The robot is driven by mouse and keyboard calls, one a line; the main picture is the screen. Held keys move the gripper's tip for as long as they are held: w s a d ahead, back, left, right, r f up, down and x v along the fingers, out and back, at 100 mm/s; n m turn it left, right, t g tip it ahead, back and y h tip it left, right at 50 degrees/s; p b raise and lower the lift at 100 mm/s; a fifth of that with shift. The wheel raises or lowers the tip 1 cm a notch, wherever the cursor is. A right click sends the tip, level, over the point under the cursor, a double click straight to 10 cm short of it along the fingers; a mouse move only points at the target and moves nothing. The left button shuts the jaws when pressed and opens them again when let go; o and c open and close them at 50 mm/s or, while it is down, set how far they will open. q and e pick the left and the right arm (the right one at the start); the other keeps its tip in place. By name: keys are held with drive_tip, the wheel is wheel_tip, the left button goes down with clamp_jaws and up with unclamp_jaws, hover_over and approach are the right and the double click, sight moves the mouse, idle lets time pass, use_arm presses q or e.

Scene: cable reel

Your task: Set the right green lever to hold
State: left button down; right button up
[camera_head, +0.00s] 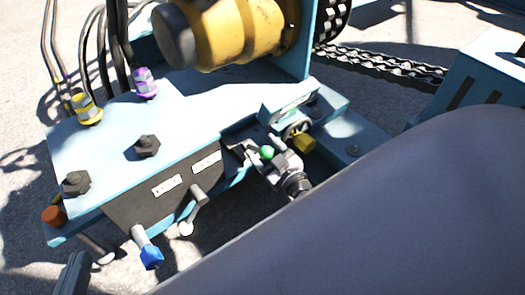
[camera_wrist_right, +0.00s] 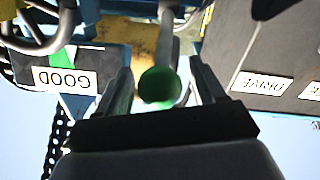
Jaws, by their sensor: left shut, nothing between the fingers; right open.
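The right green lever shows its round green knob (camera_head: 267,152) at the right end of the dark control panel in the head view. In the right wrist view the green knob (camera_wrist_right: 159,86) sits at the end of a grey rod, between my right fingers. My right gripper (camera_wrist_right: 163,78) is open around the knob, with visible space on both sides. In the head view my right gripper (camera_head: 277,165) is at the lever, partly hidden by my grey arm. My left gripper (camera_head: 74,273) is shut and empty at the bottom left edge. I cannot read a hold label.
A blue-tipped lever (camera_head: 150,257) and a grey lever (camera_head: 192,210) stick out of the panel's front. A DRIVE label (camera_wrist_right: 262,83) and a gauge marked GOOD (camera_wrist_right: 66,79) flank the lever. A yellow cylinder (camera_head: 230,30) and black hoses stand behind.

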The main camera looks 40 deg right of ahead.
drive_tip(key=shift+w, duration=0.4)
clamp_jaws()
drive_tip(key=shift+r, duration=0.15)
